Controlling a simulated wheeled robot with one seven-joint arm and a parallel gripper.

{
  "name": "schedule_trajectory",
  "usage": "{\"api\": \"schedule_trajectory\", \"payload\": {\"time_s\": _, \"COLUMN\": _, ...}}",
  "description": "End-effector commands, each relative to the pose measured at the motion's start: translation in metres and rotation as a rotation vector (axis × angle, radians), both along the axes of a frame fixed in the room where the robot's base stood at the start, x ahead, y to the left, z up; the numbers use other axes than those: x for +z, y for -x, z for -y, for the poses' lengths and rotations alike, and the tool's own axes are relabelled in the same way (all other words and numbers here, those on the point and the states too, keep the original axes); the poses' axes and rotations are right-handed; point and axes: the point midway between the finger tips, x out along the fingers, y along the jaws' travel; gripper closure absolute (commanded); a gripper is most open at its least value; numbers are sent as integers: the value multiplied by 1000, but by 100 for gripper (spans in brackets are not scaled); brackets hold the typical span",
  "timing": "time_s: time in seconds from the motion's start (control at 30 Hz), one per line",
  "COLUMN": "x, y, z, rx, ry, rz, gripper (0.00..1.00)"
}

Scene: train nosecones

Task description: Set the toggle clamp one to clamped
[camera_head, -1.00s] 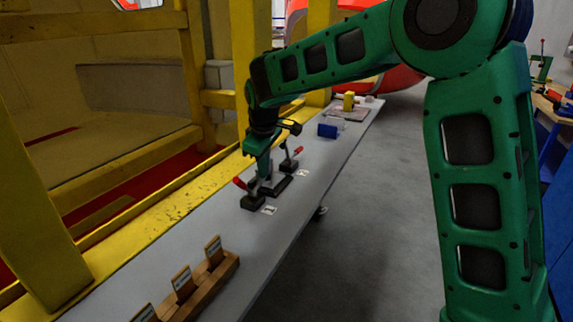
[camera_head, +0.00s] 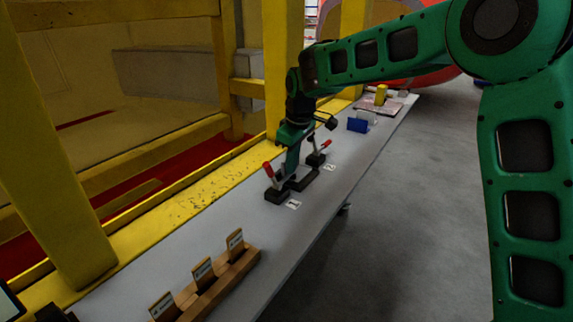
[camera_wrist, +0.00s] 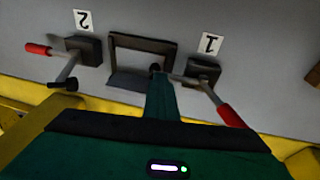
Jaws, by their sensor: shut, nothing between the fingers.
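Toggle clamp one (camera_head: 277,194) is the nearer dark clamp on the long table. Its red-tipped handle (camera_head: 267,169) slants up and to the left. In the wrist view, clamp one (camera_wrist: 204,70) is by the label "1" at right, its red handle (camera_wrist: 231,116) reaching down toward my gripper's body. My gripper (camera_head: 289,177) is shut and empty, pointing down just right of that handle. In the wrist view, its tip (camera_wrist: 156,70) is left of clamp one, over a dark frame. Contact with the lever is unclear.
Clamp two (camera_head: 316,158), with a red handle, stands farther along the table beyond my gripper. A dark rectangular frame (camera_wrist: 142,42) lies between the clamps. A wooden holder with tags (camera_head: 217,285) is nearer. A blue block (camera_head: 357,125) stands farther back. Yellow beams run along the left.

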Motion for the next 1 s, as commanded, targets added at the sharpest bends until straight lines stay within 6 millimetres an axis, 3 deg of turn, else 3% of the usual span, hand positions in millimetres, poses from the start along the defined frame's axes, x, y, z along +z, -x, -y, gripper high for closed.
{"api": "schedule_trajectory", "payload": {"time_s": 0.17, "x": -4, "y": -4, "z": 8, "rx": -17, "ry": 7, "rz": 0, "gripper": 100}}
{"api": "schedule_trajectory", "payload": {"time_s": 0.33, "x": 9, "y": -5, "z": 11, "rx": -20, "ry": 5, "rz": 4, "gripper": 100}}
{"api": "schedule_trajectory", "payload": {"time_s": 0.73, "x": 95, "y": 4, "z": 23, "rx": -23, "ry": -3, "rz": 17, "gripper": 100}}
{"api": "schedule_trajectory", "payload": {"time_s": 1.0, "x": 130, "y": 13, "z": 24, "rx": -11, "ry": -2, "rz": 7, "gripper": 100}}
